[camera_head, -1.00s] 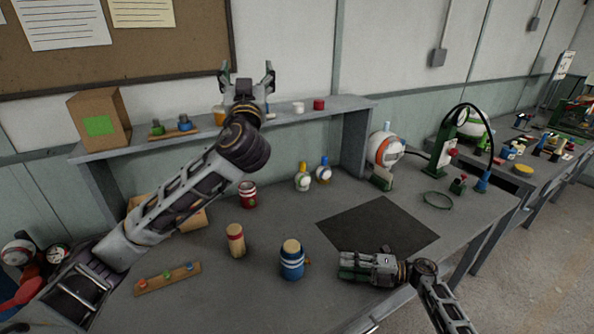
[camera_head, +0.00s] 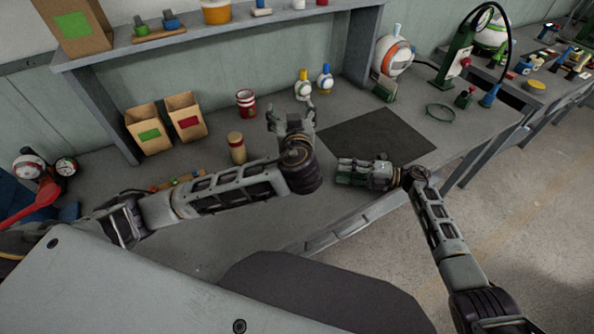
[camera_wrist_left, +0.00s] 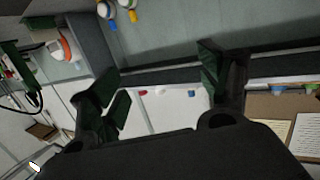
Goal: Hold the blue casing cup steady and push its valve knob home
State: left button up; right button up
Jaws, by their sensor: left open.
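The blue casing cup and its valve knob are not visible now. In the head view, my left wrist and forearm cover the spot where a blue-and-white cup stood earlier. My left gripper (camera_head: 291,118) points up and is open, with nothing between its fingers, in front of the back part of the bench. It also shows open in the left wrist view (camera_wrist_left: 158,82). My right gripper (camera_head: 350,172) lies low over the bench at the front edge of the dark mat. I see it side-on, so its opening is unclear.
The dark mat (camera_head: 375,138) is bare. A tan-and-red cylinder (camera_head: 237,150), a red-and-white can (camera_head: 246,103) and two small bottles (camera_head: 303,85) stand left of it. Two cardboard boxes (camera_head: 149,130) stand further left. A shelf (camera_head: 220,33) runs along the back.

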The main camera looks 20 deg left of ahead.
pick_arm(q)
jog(key=s+d+f+g, duration=0.2)
jog(key=s+d+f, duration=0.2)
jog(key=s+f, duration=0.5)
notch_tip(320, 180, down, 3)
jog(key=shift+s+d+r+g, duration=0.15)
jog(key=shift+s+d+g, duration=0.2)
jog(key=shift+g, duration=0.05)
jog(key=shift+x, duration=6.95)
jog(key=shift+d, duration=0.2)
